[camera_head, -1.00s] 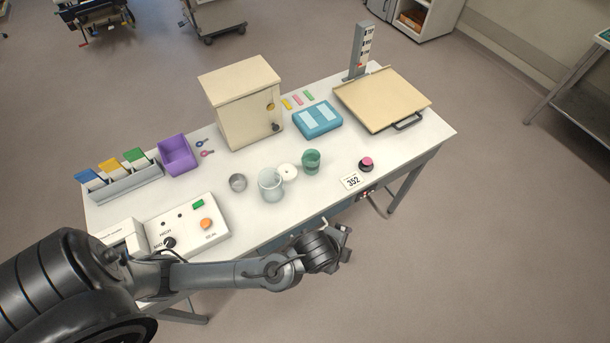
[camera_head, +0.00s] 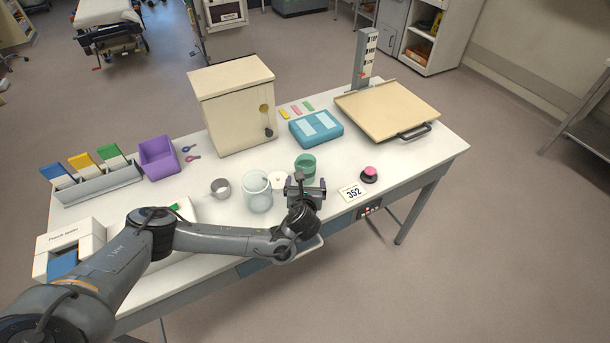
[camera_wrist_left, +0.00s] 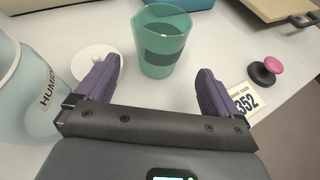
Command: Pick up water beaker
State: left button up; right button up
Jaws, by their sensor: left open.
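A green, tapering, open-topped beaker (camera_head: 305,163) with a grey band stands upright near the front of the white table. It also shows in the left wrist view (camera_wrist_left: 161,42), just beyond my fingers. My left gripper (camera_head: 305,190) is open and empty. Its two purple fingers (camera_wrist_left: 157,78) point toward the beaker, one to each side of its lower part, and the beaker appears ahead of the tips. The arm hides a little of the beaker's lower part in the head view. My right gripper is out of view.
A clear jar (camera_head: 258,194) with partly readable lettering and a white round lid (camera_head: 279,180) stand left of the beaker. Right are a 352 card (camera_head: 352,193) and a pink-topped knob (camera_head: 369,173). A blue case (camera_head: 316,129) lies behind.

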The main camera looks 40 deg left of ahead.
aim_at(306, 176)
pick_arm(q)
jog(key=shift+b+x, duration=0.35)
jog(key=shift+x, duration=1.2)
jog(key=shift+b+x, duration=0.65)
jog(key=shift+x, duration=2)
jog(key=shift+r, duration=0.1)
jog(key=c, duration=1.1)
